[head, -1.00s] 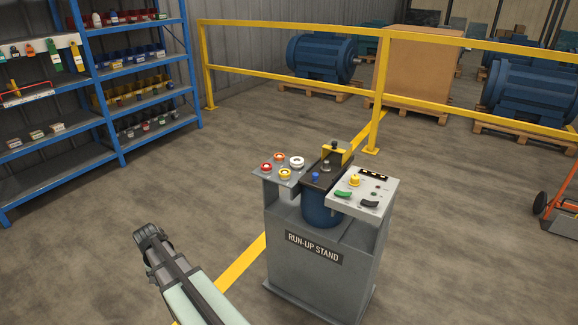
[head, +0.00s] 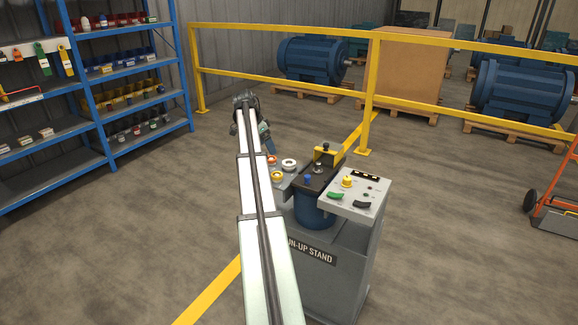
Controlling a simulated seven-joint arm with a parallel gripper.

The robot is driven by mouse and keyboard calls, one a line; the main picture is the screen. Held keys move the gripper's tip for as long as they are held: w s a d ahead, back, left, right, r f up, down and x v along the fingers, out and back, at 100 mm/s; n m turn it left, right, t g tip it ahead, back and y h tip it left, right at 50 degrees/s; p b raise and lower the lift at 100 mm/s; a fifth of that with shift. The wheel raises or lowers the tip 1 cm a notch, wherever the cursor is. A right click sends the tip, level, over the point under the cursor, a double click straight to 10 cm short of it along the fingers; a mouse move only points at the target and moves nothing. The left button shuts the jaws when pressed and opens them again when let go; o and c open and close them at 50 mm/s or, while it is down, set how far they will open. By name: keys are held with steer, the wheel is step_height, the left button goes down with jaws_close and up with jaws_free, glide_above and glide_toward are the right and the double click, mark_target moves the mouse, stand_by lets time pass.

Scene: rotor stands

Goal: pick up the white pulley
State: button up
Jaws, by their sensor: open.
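The white pulley (head: 289,165) lies on the small grey shelf (head: 285,187) at the left of the run-up stand (head: 340,262). An orange pulley (head: 271,160) is just left of it and a yellow pulley (head: 277,176) is in front. My arm crosses the view and hides the left part of the shelf. My gripper (head: 270,151) points down from the arm's end, near the orange pulley and up and left of the white one. It is open; its fingertips are small and hard to make out. The white pulley appears apart from it.
The stand's middle has a dark plate with a yellow bracket (head: 328,155); a control box (head: 353,194) with buttons is at its right. A yellow railing (head: 290,83) runs behind. A blue shelf rack (head: 130,95) stands left. The floor between is clear.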

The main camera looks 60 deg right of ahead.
mark_target(290, 164)
steer(key=s+d+r+m, duration=0.1)
steer(key=s+d+r, duration=0.2)
steer(key=d, duration=0.1)
steer(key=x, duration=1.3)
steer(key=shift+s+a+f, duration=0.1)
steer(key=shift+s+f, duration=0.05)
steer(key=shift+f, duration=0.25)
steer(key=shift+c, duration=0.2)
steer(key=c, duration=1.2)
steer(key=shift+r, duration=0.1)
